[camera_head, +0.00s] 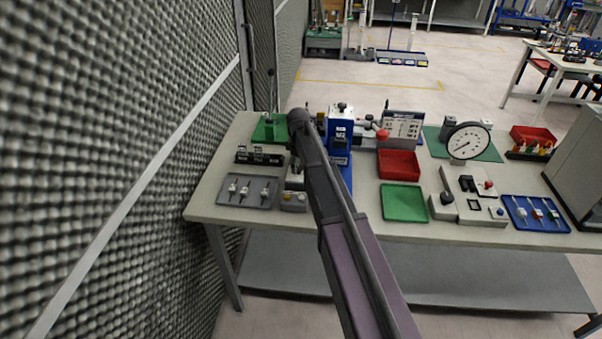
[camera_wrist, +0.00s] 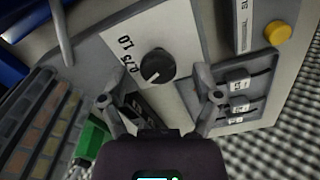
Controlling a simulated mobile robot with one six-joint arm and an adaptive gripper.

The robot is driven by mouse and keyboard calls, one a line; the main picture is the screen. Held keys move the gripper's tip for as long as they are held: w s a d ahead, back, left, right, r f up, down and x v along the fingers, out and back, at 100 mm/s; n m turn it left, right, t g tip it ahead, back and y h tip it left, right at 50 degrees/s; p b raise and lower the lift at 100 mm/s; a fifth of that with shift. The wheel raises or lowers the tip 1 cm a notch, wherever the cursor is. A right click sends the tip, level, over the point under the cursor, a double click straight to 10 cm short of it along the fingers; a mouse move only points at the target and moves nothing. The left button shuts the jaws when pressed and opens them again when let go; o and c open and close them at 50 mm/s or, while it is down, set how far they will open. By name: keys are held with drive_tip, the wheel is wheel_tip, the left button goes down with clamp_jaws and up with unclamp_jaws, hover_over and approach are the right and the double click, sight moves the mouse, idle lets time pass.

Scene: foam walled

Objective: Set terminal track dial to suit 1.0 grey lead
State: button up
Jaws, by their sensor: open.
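The black round dial (camera_wrist: 157,66) sits on a white label plate (camera_wrist: 118,45) in the wrist view. The plate carries the printed marks "0.75" and "1.0", both to the left of the dial. A pale mark on the dial seems to point down-left, towards the 0.75 side. My gripper (camera_wrist: 160,72) is open, with one fingertip on each side of the dial in the picture. I cannot tell whether either finger touches it. In the head view, my arm hides the dial. I cannot pick out the grey lead for certain.
A yellow button (camera_wrist: 278,33) and a rack of small labelled blocks (camera_wrist: 238,100) lie right of the dial. In the head view, the bench (camera_head: 208,190) holds a grey tray (camera_head: 232,203), a red bin (camera_head: 398,165) and a green tray (camera_head: 404,214). A foam wall stands close on the left.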

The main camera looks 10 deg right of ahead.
drive_tip(key=shift+f+b, duration=0.5)
drive_tip(key=shift+f, duration=0.25)
clamp_jaws()
drive_tip(key=shift+d, duration=0.3)
drive_tip(key=shift+a, duration=0.25)
